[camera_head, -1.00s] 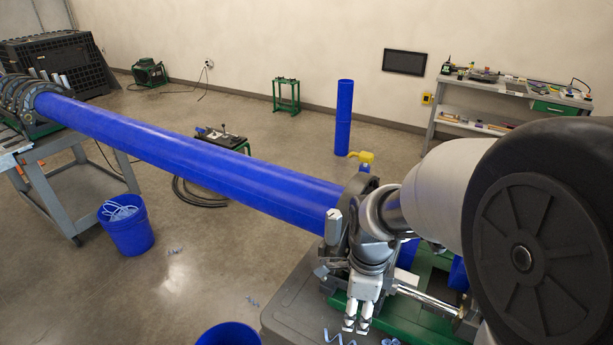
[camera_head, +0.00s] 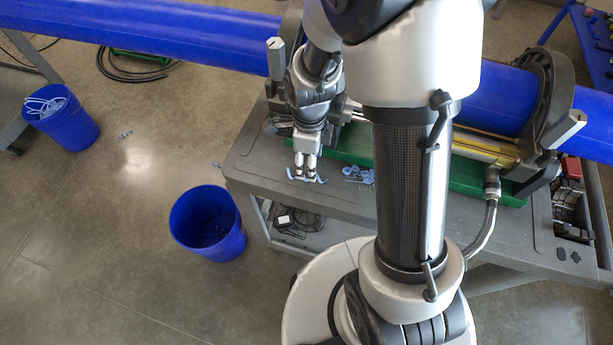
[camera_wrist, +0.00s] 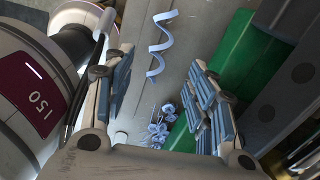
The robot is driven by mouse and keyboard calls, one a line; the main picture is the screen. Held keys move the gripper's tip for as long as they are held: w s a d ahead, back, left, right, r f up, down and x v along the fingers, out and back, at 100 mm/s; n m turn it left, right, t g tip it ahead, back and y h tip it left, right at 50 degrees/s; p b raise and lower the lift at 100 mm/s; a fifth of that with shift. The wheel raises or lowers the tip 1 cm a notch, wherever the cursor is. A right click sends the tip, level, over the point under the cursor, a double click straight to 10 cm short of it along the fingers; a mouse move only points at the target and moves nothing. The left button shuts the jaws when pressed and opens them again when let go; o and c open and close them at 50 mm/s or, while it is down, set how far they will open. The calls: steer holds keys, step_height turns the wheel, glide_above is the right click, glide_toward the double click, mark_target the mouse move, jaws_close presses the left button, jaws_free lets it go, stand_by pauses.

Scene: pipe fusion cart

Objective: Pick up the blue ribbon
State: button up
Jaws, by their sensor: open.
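The blue ribbon (camera_wrist: 160,46) is a loose pale-blue spiral on the grey cart top, between and beyond my two fingers in the wrist view. In the head view its ends (camera_head: 321,181) show on both sides of my fingertips, with its middle hidden behind them. My gripper (camera_head: 305,177) points down just over the cart top near its front left edge. In the wrist view my gripper (camera_wrist: 162,88) is open, its fingers wide apart with nothing held between them. I cannot tell whether the fingertips touch the ribbon.
A heap of blue curls (camera_head: 360,175) lies right of my gripper. The green machine base (camera_head: 390,165) and long blue pipe (camera_head: 180,38) lie behind. A blue bucket (camera_head: 208,222) stands on the floor front left; another (camera_head: 62,120) holds pale strips.

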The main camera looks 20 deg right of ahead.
steer(key=f, duration=0.1)
steer(key=f+b, duration=0.1)
steer(key=f, duration=0.1)
steer(key=f+b, duration=0.1)
steer(key=f, duration=0.1)
steer(key=shift+a+f, duration=0.1)
steer(key=shift+a, duration=0.2)
steer(key=shift+s, duration=0.1)
steer(key=shift+c, duration=0.2)
steer(key=c, duration=0.7)
